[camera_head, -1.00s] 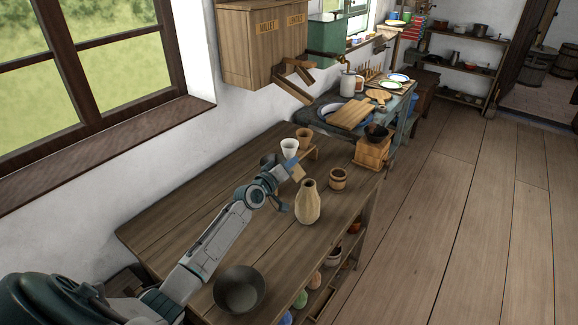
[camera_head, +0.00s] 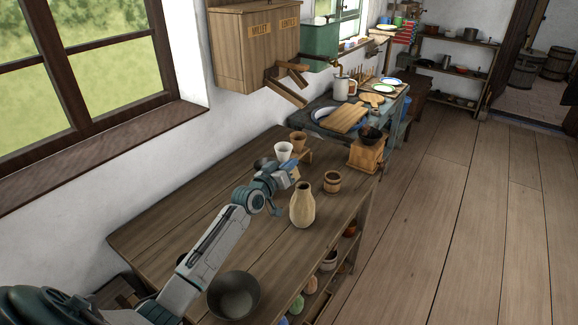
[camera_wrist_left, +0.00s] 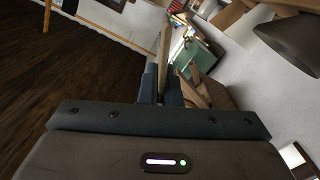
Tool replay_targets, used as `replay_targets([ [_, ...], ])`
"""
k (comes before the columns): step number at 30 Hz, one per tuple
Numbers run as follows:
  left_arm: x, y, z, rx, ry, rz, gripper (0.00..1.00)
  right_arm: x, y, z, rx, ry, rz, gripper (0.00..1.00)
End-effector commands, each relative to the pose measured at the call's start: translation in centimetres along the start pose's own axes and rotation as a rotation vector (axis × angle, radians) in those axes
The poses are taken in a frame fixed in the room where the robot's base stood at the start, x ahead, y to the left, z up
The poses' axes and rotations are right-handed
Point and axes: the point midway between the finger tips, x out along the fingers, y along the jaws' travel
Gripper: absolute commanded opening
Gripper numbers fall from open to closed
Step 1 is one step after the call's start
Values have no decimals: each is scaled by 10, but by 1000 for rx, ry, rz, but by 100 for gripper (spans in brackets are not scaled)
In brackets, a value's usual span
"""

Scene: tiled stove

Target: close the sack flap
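I cannot make out a sack or its flap in either view. My left gripper (camera_head: 291,171) is over the wooden table, behind the tan vase (camera_head: 302,206) and near the white cup (camera_head: 283,151). In the left wrist view its two blue-grey fingers (camera_wrist_left: 161,84) are close together, with a thin, light wooden piece (camera_wrist_left: 165,45) sticking up between them. They look shut on this piece; its far end is unclear. My right gripper is in neither view.
On the table (camera_head: 190,210) are a dark bowl (camera_head: 233,295), a small wooden tub (camera_head: 332,181) and a brown cup (camera_head: 298,141). A wooden wall bin (camera_head: 245,50) with chutes hangs above. The floor on the right is clear.

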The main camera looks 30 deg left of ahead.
Motion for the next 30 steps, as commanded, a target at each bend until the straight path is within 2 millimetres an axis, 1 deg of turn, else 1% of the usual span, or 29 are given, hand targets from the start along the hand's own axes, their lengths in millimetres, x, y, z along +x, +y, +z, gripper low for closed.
replay_targets([
  [5, 0, 0, 0, -1, 0, 0, 0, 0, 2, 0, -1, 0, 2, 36],
  [6, 0, 0, 0, -1, 0, 0, 10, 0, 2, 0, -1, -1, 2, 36],
  [9, 0, 0, 0, -1, 0, 0, 26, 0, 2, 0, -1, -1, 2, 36],
  [17, 0, 0, 0, -1, 0, 0, 26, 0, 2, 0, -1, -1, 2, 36],
  [20, -5, 0, 0, 2, -1, 0, 26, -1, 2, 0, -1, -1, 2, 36],
  [23, -16, -1, 0, 2, -2, -1, 26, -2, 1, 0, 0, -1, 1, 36],
  [30, -61, 0, -1, 5, -3, 0, 26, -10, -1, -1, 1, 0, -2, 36],
])
